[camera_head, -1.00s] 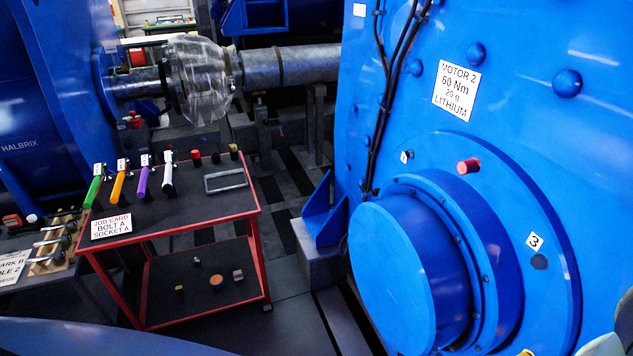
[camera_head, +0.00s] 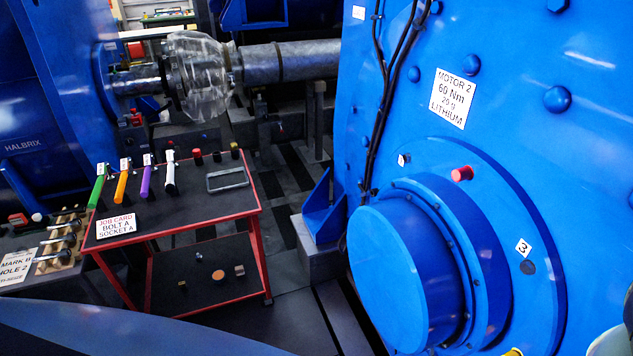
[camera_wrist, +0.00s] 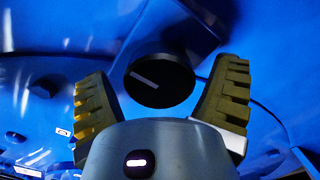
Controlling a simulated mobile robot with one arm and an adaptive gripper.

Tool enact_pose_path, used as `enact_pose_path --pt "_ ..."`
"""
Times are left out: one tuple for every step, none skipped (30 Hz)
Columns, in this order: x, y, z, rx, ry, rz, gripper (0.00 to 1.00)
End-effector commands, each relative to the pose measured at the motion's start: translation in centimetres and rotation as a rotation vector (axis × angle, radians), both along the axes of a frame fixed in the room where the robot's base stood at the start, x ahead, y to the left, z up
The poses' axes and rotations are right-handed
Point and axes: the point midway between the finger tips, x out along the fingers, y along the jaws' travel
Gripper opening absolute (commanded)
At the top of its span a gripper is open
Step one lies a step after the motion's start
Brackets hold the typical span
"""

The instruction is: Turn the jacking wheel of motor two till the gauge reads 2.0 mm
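Motor two is the large blue housing on the right of the head view, with a white label (camera_head: 449,98) reading "MOTOR 2, 60 Nm, 20 g, LITHIUM". In the wrist view, my gripper (camera_wrist: 162,76) is open, its two ribbed fingers apart. Beyond and between them is a dark round disc (camera_wrist: 161,82) with a pale line on its face. I cannot tell whether it is the jacking wheel or touches the fingers. I cannot make out a gauge or reading in either view.
A red-framed trolley (camera_head: 189,221) carries coloured-handled tools and a job card (camera_head: 116,226) reading "BOLT A, SOCKET A". A red plug (camera_head: 462,174) and a number 3 tag (camera_head: 523,248) are on the motor's face. A blue bracket (camera_head: 324,210) stands between trolley and motor.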

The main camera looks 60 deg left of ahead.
Motion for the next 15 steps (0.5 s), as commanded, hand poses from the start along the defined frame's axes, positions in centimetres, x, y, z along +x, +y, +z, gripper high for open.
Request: enact_pose_path --pt "-0.03 -0.02 0.00 0.000 0.001 -0.001 0.80" --pt "-0.03 -0.02 0.00 0.000 0.000 -0.001 0.77" --pt "-0.03 -0.02 0.00 0.001 0.000 -0.001 0.73" --pt "-0.03 -0.02 0.00 0.000 0.000 -0.001 0.69" --pt "-0.02 -0.02 0.01 0.000 -0.001 -0.001 0.66" --pt "-0.02 -0.02 0.01 0.000 0.000 -0.001 0.62" --pt "-0.03 -0.02 0.00 0.001 0.000 -0.001 0.59" --pt "-0.02 -0.02 0.01 0.001 0.000 -0.001 0.56" --pt "-0.03 -0.02 0.00 0.001 0.000 -0.001 0.52" --pt "-0.03 -0.02 0.00 0.001 0.000 -0.001 0.49" --pt "-0.02 -0.02 -0.01 0.001 0.000 -0.001 0.46" --pt "-0.02 -0.01 0.00 0.001 0.000 -0.001 0.42" --pt "-0.02 -0.01 0.00 0.001 0.000 -0.001 0.39" --pt "-0.02 -0.01 0.00 0.001 0.000 -0.001 0.35" --pt "-0.02 -0.01 0.00 0.001 0.000 -0.001 0.31"
